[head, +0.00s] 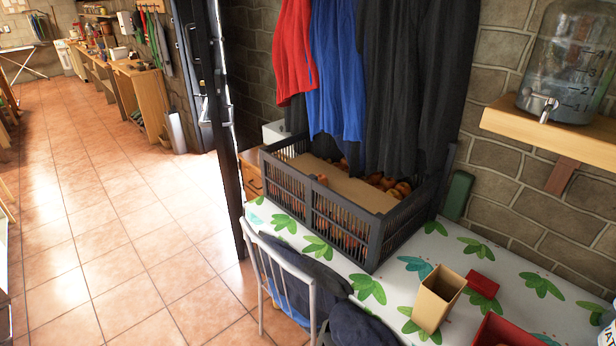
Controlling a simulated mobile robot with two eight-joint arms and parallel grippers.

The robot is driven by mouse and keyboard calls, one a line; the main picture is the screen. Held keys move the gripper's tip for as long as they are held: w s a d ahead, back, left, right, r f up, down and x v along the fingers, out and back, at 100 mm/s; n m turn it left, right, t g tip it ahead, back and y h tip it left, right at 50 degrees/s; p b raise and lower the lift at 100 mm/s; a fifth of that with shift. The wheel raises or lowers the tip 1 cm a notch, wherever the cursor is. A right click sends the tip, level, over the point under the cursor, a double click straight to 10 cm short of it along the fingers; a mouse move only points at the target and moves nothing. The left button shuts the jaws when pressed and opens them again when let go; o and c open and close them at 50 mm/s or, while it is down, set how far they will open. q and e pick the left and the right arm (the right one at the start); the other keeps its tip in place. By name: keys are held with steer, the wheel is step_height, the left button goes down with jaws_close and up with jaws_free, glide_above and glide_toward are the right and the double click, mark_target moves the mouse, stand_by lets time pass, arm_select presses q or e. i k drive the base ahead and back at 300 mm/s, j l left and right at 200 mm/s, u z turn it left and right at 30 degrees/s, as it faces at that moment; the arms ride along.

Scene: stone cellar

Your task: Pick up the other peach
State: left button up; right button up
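A dark slatted crate (376,240) stands on the table, with a sheet of brown cardboard (352,192) inside. One small orange-red fruit, which may be a peach (322,179), shows at the near edge of the cardboard. Several similar fruits (392,186) lie at the crate's right end, and more orange shows through the slats. They are too small to tell one from another. Hanging clothes hide the back of the crate. Neither of my grippers is in view.
The leaf-patterned table (452,250) holds an open tan box (438,298), a small red block (483,284) and a red container (505,332). A chair (285,262) with dark cloth stands in front. A water jar (568,65) sits on a shelf (560,130). The tiled floor is clear at left.

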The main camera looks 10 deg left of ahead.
mark_target(322, 178)
steer(key=i+j+u, duration=0.3)
steer(key=i+j, duration=0.45)
steer(key=j, duration=0.15)
